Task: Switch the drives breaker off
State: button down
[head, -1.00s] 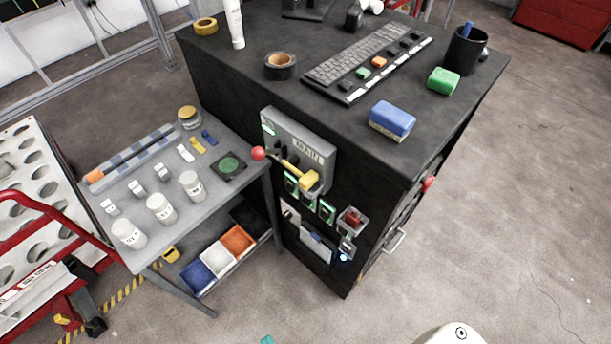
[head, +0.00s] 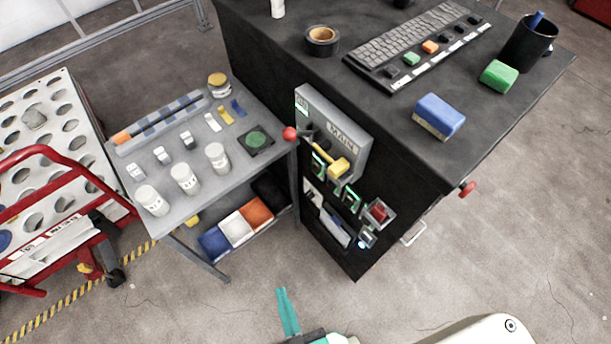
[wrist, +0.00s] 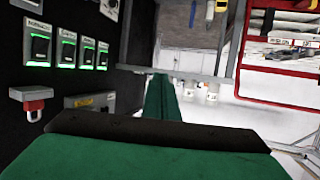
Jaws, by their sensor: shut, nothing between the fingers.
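A row of several breaker switches (head: 335,186) sits on the front of the black cabinet, below the grey MAIN panel. In the wrist view the breakers (wrist: 66,50) are black rockers with lit green edges and small labels above. I cannot read which one is labelled for the drives. My gripper (head: 283,298) has green fingers and is low at the bottom of the head view, apart from the cabinet. In the wrist view my gripper (wrist: 165,82) is shut and empty, pointing past the right side of the breaker row.
A red part in a grey bracket (head: 379,212) sticks out beside the breakers. A grey side table (head: 205,185) stands left of the cabinet. The floor in front is clear.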

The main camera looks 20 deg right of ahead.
jog(key=w+d+f+m+g+h, duration=0.25)
jog(key=w+f+g+h, duration=0.25)
jog(key=w+f, duration=1.15)
jog(key=w+d+r+m+g+h, duration=0.2)
jog(key=w+r+m+g+h, duration=0.2)
jog(key=w+r+m+h, duration=0.4)
jog(key=w+r+m, duration=0.3)
jog(key=w+r, duration=0.1)
jog(key=r, duration=0.3)
jog(key=shift+d+r+h, duration=0.2)
jog(key=shift+h, duration=0.2)
jog(key=shift+w+m, duration=0.1)
jog(key=shift+m, duration=0.15)
send_near(316, 167)
jog(key=w+d+f, duration=0.2)
jog(key=d+f, duration=0.2)
jog(key=d, duration=0.1)
jog(key=shift+w+f, duration=0.1)
jog(key=shift+f, duration=0.05)
